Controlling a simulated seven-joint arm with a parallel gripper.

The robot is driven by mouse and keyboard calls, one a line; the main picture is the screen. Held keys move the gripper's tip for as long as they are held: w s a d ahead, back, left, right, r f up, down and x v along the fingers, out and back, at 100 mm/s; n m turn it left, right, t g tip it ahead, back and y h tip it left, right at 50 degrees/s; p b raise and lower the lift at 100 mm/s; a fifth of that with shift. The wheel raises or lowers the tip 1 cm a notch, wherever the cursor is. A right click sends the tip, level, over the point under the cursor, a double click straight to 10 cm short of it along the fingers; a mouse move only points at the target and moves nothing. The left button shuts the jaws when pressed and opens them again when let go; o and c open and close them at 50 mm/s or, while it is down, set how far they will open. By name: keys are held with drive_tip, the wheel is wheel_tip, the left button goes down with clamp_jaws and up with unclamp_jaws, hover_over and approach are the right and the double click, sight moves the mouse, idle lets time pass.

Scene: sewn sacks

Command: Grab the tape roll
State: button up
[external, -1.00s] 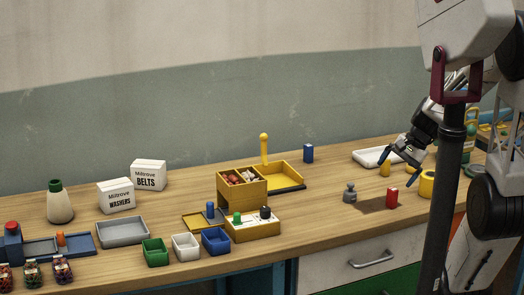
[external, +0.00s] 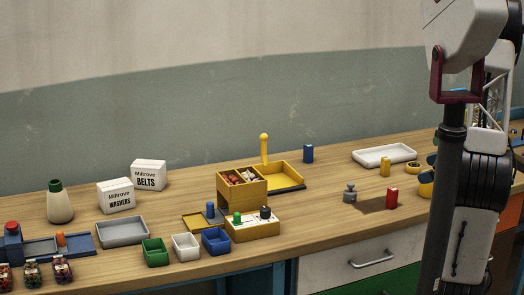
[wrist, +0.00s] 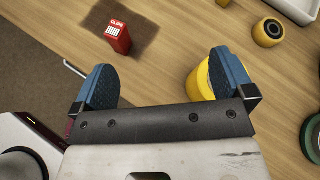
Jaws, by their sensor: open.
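A yellow round piece (wrist: 198,82), roll-like, sits partly behind my right finger in the wrist view. It also shows in the external view (external: 425,190), partly covered by my arm. A smaller yellow roll with a dark centre (wrist: 269,32) lies farther right, and a dark green ring (wrist: 311,140) is cut by the right edge. I cannot tell for certain which of these is the tape roll. I cannot tell whether the right finger touches the yellow piece.
A red clips box (wrist: 118,38) stands beyond my left finger. A grey weight (external: 350,193) is left of it in the external view. Bare wood lies left of these, before the yellow bins.

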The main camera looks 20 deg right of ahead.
sight(431, 184)
drive_tip(key=d+f+m+t+h, duration=0.2)
drive_tip(key=d+m, duration=0.3)
drive_tip(key=d, duration=0.4)
drive_tip(key=shift+s+d+f+m+t+h, duration=0.2)
drive_tip(key=shift+s+f+m+t+h, duration=0.15)
drive_tip(key=shift+f, duration=0.35)
drive_tip(key=shift+w, duration=0.15)
drive_tip(key=shift+x, duration=1.2)
drive_tip(key=shift+w+a+f, duration=0.1)
drive_tip(key=shift+w, duration=0.05)
drive_tip(key=shift+x, duration=2.45)
drive_tip(key=shift+a, duration=0.1)
drive_tip(key=shift+c, duration=0.3)
drive_tip(key=c, duration=0.7)
